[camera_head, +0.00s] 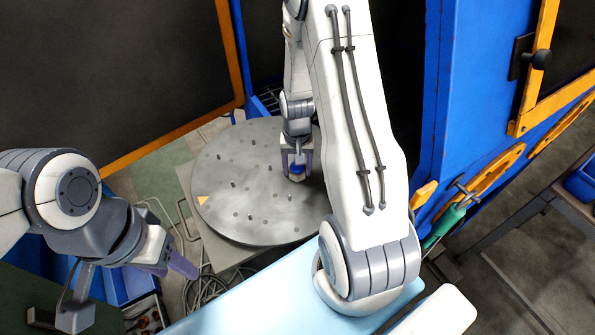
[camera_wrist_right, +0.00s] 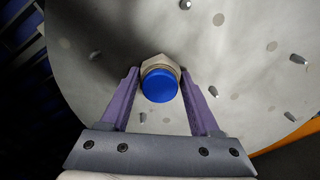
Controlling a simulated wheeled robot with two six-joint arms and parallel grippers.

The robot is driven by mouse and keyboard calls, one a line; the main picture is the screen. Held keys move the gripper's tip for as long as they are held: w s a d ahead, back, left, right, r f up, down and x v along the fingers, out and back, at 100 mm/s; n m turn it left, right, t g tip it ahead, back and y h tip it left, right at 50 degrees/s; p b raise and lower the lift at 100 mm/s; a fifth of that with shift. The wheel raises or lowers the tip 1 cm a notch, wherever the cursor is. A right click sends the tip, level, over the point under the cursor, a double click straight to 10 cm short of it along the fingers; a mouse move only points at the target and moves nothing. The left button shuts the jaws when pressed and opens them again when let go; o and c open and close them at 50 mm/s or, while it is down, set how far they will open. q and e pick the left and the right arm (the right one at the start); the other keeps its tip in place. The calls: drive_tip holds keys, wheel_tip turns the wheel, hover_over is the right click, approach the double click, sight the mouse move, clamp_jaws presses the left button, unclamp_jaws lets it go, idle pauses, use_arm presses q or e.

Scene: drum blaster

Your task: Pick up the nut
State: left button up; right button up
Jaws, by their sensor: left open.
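The nut (camera_wrist_right: 160,72) is metal and hexagonal, with a round blue cap (camera_wrist_right: 160,86) on the side facing the right wrist camera. In the head view the blue cap (camera_head: 297,169) shows low between the purple fingers of my right gripper (camera_head: 297,172), over the round plate. In the right wrist view the fingers of my right gripper (camera_wrist_right: 159,76) flank the nut closely, one on each side. I cannot tell whether they touch it. My left gripper (camera_head: 166,268) is open and empty at the lower left, away from the nut.
The round grey plate (camera_head: 240,205) bears several short pins and holes. Blue cabinets with orange frames stand around it. A light blue surface (camera_head: 270,290) lies in front, below my right arm. Cables (camera_head: 205,288) lie at the plate's lower left.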

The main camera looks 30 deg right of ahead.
clamp_jaws()
drive_tip(key=shift+r, duration=0.1)
